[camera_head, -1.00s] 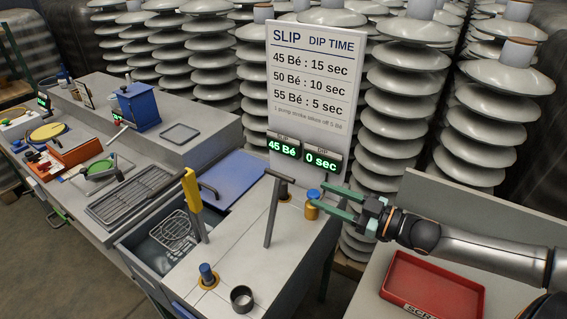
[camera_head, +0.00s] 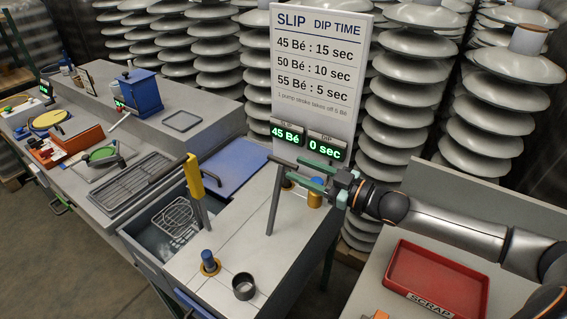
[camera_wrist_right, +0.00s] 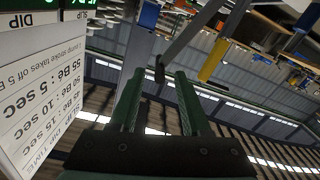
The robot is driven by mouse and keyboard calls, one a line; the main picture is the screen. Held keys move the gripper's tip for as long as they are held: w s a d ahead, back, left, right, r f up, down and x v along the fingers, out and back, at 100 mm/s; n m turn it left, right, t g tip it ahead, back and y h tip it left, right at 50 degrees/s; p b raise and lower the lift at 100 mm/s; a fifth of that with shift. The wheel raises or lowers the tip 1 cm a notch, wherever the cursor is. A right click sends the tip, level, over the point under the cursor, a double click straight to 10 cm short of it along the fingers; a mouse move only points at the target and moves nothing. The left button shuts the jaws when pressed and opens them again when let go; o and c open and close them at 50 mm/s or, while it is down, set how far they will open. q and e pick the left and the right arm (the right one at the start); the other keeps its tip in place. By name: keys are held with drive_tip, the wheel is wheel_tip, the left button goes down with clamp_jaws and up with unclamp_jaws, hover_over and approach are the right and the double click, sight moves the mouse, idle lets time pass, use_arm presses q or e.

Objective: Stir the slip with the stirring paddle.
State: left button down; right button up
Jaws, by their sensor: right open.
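A grey T-handled tool (camera_head: 273,205), which looks to be the stirring paddle, stands upright on the pale bench top, its crossbar uppermost. My right gripper (camera_head: 299,170) is open, its green fingertips at the right end of that crossbar, with no grip on it. In the right wrist view the grey bar (camera_wrist_right: 190,36) shows ahead of my right gripper (camera_wrist_right: 160,78), between the fingertip directions. Whether they touch, I cannot tell. The paddle's lower end is unclear. An open grey tank (camera_head: 146,232) holds a wire rack; I cannot make out slip. My left gripper is out of view.
A yellow-handled upright (camera_head: 194,178) stands by the tank. A blue-topped brass knob (camera_head: 315,194) is below my right gripper. A sign (camera_head: 318,75) with readouts of 45 Bé and 0 sec stands behind. A red scrap tray (camera_head: 436,280) lies right. Insulator stacks fill the back.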

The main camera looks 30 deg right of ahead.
sight(283, 163)
drive_tip(key=shift+x, duration=2.65)
drive_tip(key=shift+c, duration=0.3)
clamp_jaws()
